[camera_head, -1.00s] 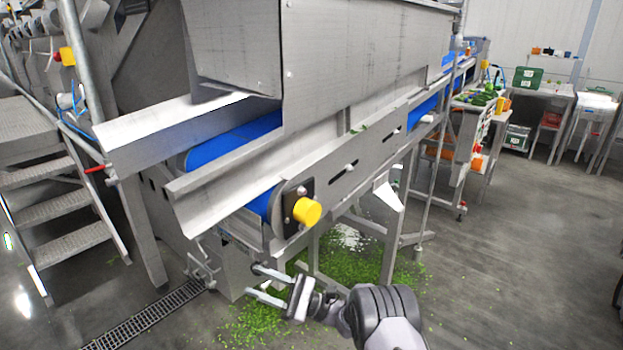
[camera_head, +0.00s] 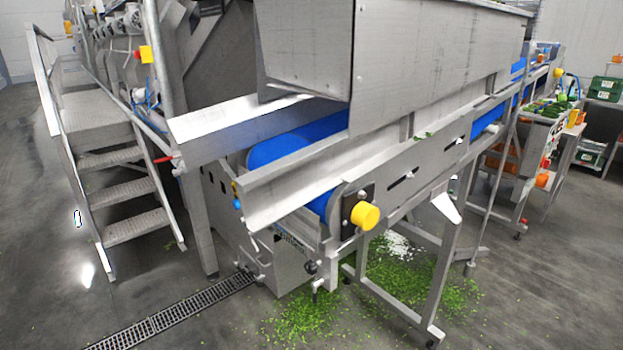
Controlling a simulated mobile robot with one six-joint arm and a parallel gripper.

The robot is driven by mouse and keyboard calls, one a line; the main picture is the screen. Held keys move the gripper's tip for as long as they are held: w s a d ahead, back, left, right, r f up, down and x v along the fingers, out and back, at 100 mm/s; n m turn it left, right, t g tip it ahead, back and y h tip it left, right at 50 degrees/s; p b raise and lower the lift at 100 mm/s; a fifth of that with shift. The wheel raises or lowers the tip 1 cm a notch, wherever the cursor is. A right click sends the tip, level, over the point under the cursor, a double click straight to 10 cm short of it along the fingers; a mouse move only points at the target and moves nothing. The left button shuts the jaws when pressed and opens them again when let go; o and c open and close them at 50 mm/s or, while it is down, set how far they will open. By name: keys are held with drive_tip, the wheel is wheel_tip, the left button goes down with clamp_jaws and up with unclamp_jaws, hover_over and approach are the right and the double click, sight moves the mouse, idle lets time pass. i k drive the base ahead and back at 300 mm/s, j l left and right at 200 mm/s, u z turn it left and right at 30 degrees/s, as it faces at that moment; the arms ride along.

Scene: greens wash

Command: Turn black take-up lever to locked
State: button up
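I cannot pick out the black take-up lever for certain. A small black knob (camera_head: 311,267) shows on the low steel box (camera_head: 275,262) under the near end of the blue conveyor belt (camera_head: 300,138). A black plate (camera_head: 350,212) with a round yellow cap (camera_head: 365,215) sits at the end of the belt frame. The parts under the belt are too small to tell a lever's position. My gripper is not in view, so its state is hidden.
Steel steps (camera_head: 133,185) stand at the left, with a red handle (camera_head: 163,159) beside them. A floor drain (camera_head: 175,315) runs in front. Green scraps (camera_head: 310,318) litter the floor around the frame legs. Open floor lies at the right and far left.

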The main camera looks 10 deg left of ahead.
sight(318, 282)
drive_tip(key=k+j+u, duration=0.1)
drive_tip(key=j, duration=0.9)
drive_tip(key=k+j+u, duration=0.1)
drive_tip(key=j, duration=0.9)
